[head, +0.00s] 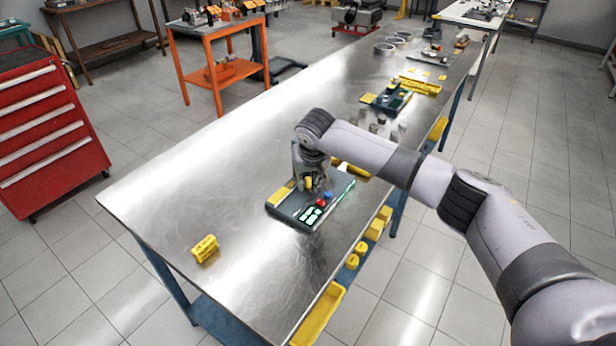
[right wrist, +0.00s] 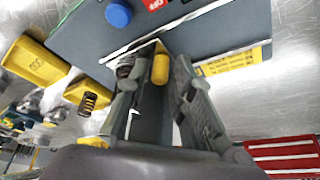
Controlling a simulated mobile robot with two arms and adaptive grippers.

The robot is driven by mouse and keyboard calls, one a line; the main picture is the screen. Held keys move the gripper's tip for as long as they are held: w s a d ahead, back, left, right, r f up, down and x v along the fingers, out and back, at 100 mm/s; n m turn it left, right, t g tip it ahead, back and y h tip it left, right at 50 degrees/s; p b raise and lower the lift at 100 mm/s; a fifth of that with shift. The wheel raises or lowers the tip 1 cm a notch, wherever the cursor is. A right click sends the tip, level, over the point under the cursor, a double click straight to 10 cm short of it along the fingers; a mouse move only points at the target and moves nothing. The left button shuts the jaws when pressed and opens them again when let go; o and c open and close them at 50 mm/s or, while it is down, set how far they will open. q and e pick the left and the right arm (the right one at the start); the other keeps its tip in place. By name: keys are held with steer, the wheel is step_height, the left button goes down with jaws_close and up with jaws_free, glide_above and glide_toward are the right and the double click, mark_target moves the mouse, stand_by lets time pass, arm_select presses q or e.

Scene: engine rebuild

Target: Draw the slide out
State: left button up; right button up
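A dark tester box (head: 311,204) with lit green displays, a red part and a blue knob (head: 328,195) lies on the steel table. My right gripper (head: 314,187) points down over its middle. A small yellow handle (right wrist: 160,66) stands between its fingertips; it also shows in the head view (head: 308,184). In the right wrist view the right gripper (right wrist: 154,72) has its fingers apart, with a gap beside the handle. The blue knob (right wrist: 118,14) and a red OFF label (right wrist: 157,4) are just beyond. Whatever the handle joins is partly hidden by the fingers. My left gripper is out of view.
A yellow block (head: 205,248) stands alone at the table's near left. Yellow bins (head: 318,314) hang along the right edge. A spring (right wrist: 88,103) and yellow blocks (right wrist: 35,62) lie close to the gripper. The table's left side is mostly clear.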

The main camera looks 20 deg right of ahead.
steer(key=shift+c, duration=0.4)
jaws_close()
